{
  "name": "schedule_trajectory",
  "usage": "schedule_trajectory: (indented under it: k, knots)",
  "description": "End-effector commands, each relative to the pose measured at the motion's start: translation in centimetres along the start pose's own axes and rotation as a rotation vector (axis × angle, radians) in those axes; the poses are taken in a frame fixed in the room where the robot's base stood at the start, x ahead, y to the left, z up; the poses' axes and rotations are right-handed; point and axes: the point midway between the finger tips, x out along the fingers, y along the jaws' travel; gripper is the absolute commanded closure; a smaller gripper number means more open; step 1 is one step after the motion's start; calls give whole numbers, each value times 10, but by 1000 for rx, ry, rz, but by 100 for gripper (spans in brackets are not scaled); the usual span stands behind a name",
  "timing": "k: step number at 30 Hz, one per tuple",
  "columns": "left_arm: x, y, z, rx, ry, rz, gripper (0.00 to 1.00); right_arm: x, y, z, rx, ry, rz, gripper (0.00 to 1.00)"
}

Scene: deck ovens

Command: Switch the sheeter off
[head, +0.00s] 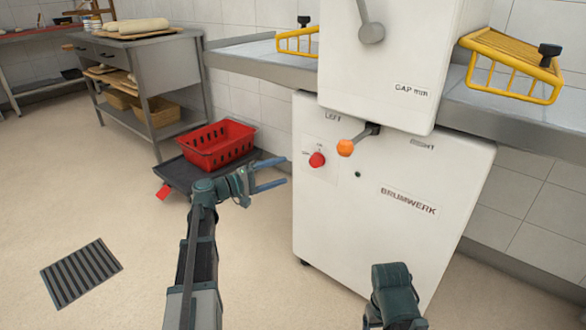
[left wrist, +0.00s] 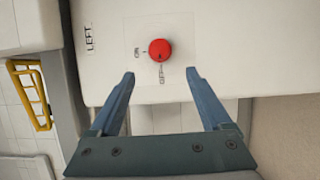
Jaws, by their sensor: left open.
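The sheeter (head: 375,210) is a white machine with a red round switch knob (head: 317,160) on its front, at the left, by small ON and OFF labels. The left wrist view shows the knob (left wrist: 160,49) ahead, centred between the fingertips, with ON to its left and OFF below it. I cannot tell which label the knob points to. My left gripper (head: 272,174) is open and empty, left of the knob and apart from it. My right gripper (head: 394,292) is low in front of the sheeter; its fingers cannot be made out.
An orange-tipped lever (head: 345,148) juts out right of the knob. Yellow guards (head: 512,65) stand on the side tables. A red crate (head: 218,146) sits on a low dark dolly behind my left gripper. A steel table (head: 140,50) with dough is at the back left.

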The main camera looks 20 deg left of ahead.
Motion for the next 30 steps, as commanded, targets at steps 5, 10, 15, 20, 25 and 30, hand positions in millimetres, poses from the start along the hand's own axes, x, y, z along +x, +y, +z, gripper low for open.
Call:
schedule_trajectory:
  k: [5, 10, 15, 20, 25, 30]
  knots:
    - [-18, 0, 0, 0, 1, 0, 18, 0, 0, 0, 0, 0, 0, 21]
    - [-23, 0, 0, 0, 0, 0, 18, 0, 0, 0, 0, 0, 0, 21]
    - [-23, 0, 0, 0, 0, 0, 18, 0, 0, 0, 0, 0, 0, 21]
    - [-22, 0, 0, 0, 0, 0, 18, 0, 0, 0, 0, 0, 0, 21]
    - [-17, -1, 7, 5, -15, -17, 18, -2, 0, 0, 0, 0, 0, 21]
    - [23, -21, 71, 58, -142, -180, 18, -20, 2, 1, -2, 0, 0, 21]
